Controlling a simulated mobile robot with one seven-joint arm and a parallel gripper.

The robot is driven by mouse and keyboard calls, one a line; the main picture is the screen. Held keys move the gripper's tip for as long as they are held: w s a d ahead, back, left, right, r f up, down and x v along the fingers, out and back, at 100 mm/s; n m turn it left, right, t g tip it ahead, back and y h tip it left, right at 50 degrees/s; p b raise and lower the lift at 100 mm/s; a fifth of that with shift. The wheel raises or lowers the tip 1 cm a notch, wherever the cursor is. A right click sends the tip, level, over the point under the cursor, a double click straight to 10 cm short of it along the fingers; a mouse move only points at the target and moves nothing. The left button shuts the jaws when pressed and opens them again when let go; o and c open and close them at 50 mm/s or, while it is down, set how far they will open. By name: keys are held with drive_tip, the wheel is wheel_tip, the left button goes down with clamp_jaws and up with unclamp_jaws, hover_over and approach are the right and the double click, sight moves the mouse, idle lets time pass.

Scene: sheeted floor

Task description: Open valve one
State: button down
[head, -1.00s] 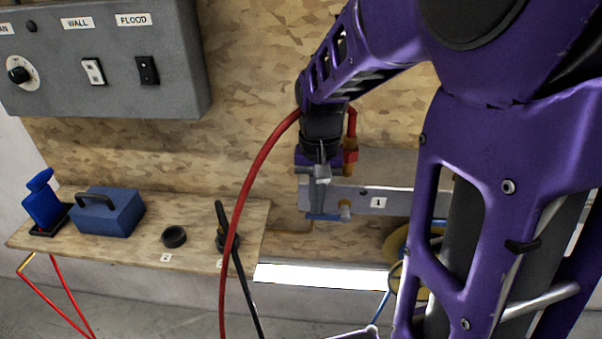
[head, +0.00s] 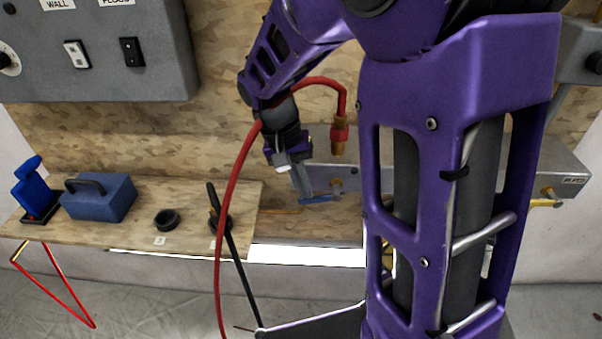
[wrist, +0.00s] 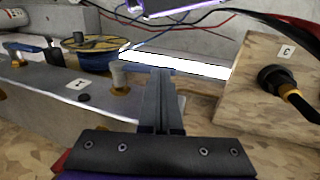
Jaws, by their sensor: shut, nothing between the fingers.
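Valve one has a blue lever (head: 320,198) low on the grey panel at the back. Its small grey stem top (head: 337,187) stands beside the lever's right end. In the wrist view a grey cylindrical valve stem (wrist: 118,75) on a brass base stands left of my fingers, near the label "1" (wrist: 78,84). My gripper (head: 303,188) points down just left of the lever, its fingers together and empty. The fingers also show in the wrist view (wrist: 160,80). Whether they touch the lever is unclear.
A red hose (head: 232,190) loops past my wrist, its brass end hanging to the right. A wooden shelf (head: 130,215) at left carries a blue box (head: 98,197), a black ring (head: 167,219) and a black-handled item. A yellow spool (wrist: 90,50) lies behind the panel.

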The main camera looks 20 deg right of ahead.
sight(303, 204)
drive_tip(key=f+h, duration=0.2)
drive_tip(key=g+h+b, duration=0.1)
drive_tip(key=shift+w+a+f+h, duration=0.1)
drive_tip(key=shift+a+f+h, duration=0.2)
drive_tip(key=shift+f, duration=0.1)
drive_tip(key=f+h, duration=0.1)
drive_tip(key=f+g+h+b, duration=0.1)
drive_tip(key=h, duration=0.1)
drive_tip(key=shift+d+f, duration=0.1)
drive_tip(key=shift+d, duration=0.1)
drive_tip(key=shift+s+d+f+g+h+b, duration=0.2)
drive_tip(key=shift+d+f+g+h+b, duration=0.25)
drive_tip(key=shift+f+h, duration=0.4)
drive_tip(key=shift+s+d+f+g+h+b, duration=0.3)
drive_tip(key=shift+d+f+h, duration=0.25)
drive_tip(key=shift+h, duration=0.5)
drive_tip(key=shift+d, duration=0.15)
drive_tip(key=shift+w, duration=0.15)
drive_tip(key=v, duration=0.7)
drive_tip(key=shift+a+p, duration=0.25)
drive_tip(key=shift+p, duration=0.05)
drive_tip(key=shift+r, duration=0.2)
